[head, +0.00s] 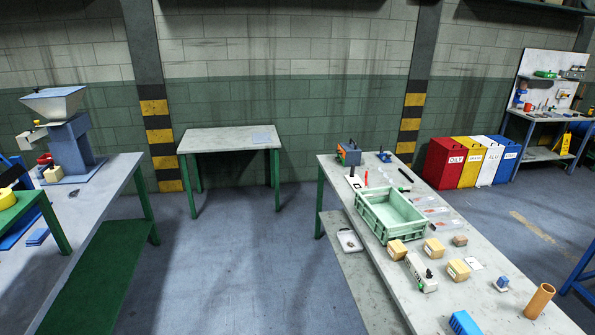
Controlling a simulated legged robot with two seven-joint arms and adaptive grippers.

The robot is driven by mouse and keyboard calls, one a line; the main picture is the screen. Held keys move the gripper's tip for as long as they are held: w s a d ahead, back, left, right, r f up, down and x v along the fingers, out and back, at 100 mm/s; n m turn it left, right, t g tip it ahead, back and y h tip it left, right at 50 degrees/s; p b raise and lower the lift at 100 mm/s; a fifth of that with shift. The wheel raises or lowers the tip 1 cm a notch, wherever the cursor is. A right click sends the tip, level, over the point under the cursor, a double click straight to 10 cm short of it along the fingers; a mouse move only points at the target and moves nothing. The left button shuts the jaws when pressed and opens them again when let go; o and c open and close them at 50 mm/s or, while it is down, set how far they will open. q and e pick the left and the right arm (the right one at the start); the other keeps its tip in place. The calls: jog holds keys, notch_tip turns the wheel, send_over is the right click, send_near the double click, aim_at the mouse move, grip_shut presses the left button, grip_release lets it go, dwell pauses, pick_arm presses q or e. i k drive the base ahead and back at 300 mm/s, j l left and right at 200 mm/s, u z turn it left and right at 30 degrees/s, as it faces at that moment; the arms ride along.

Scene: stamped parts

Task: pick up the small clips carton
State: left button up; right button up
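Neither of my grippers is in view.
The right table (385,283) also holds an open green crate (371,222), a white device (421,274), a brown tube (539,301) and a blue block (464,322). Open floor (250,270) separates it from the left table (108,188). A back table (220,145) stands by the wall.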

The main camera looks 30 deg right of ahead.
aim_at(397, 251)
jog(key=i+l+z, duration=0.1)
jog(key=i+z, duration=0.25)
jog(key=z, duration=0.15)
jog(key=i+z, duration=0.45)
jog(key=i+j+z, duration=0.1)
jog(key=i+z, duration=0.15)
jog(key=z, duration=0.25)
jog(key=i+j+z, duration=0.25)
jog(key=z, duration=0.2)
jog(key=i+j+z, duration=0.3)
jog(key=z, duration=0.2)
jog(key=j, duration=0.1)
